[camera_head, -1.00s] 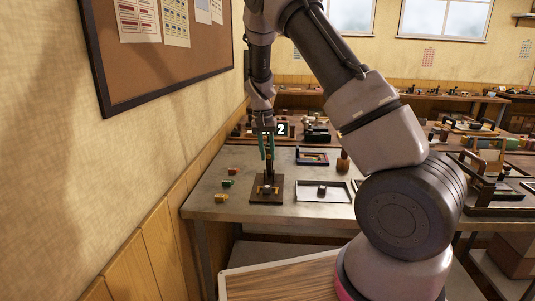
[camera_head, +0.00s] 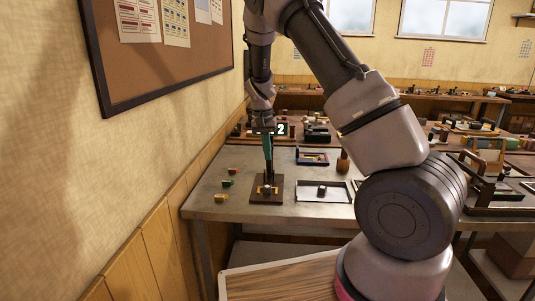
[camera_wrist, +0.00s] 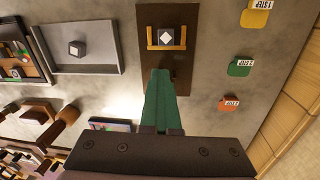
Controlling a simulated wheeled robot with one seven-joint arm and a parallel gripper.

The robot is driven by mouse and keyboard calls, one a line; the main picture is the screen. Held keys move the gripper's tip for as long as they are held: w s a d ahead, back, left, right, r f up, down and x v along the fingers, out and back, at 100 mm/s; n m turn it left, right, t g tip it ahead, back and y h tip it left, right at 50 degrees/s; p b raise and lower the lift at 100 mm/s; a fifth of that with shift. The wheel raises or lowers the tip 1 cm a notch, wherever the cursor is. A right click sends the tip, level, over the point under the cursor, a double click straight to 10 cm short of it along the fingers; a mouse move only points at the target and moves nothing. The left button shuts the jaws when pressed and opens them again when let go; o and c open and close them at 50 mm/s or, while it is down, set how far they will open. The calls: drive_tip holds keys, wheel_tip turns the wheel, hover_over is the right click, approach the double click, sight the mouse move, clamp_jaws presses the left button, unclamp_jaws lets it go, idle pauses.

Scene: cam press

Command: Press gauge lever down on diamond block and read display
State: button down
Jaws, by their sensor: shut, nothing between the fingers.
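My gripper (camera_head: 268,160) points down over the gauge's dark base plate (camera_head: 257,199), its green fingers closed together and empty. The diamond block (camera_wrist: 165,37), a dark block with a white diamond on top, sits inside a brass bracket (camera_wrist: 151,40) on that plate. In the wrist view the fingertips (camera_wrist: 160,72) appear just beside the bracket, over the plate; their height above it is unclear. The display (camera_head: 281,129) shows a white "2" behind the gripper. The gauge lever cannot be made out; the gripper hides part of the gauge.
A shallow tray (camera_wrist: 108,60) with a dark block (camera_wrist: 77,48) lies right of the gauge in the head view. Yellow (camera_wrist: 256,15), green (camera_wrist: 239,68) and orange-red (camera_wrist: 229,104) step tags lie on the other side. A wooden-handled tool (camera_head: 343,160) and a framed piece (camera_head: 312,157) stand behind.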

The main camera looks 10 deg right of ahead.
idle(0.4)
drive_tip(key=shift+c, duration=2.2)
unclamp_jaws()
wheel_tip(320, 180, up, 11)
drive_tip(key=a, duration=0.1)
drive_tip(key=shift+w+f, duration=0.15)
drive_tip(key=shift+w, duration=0.1)
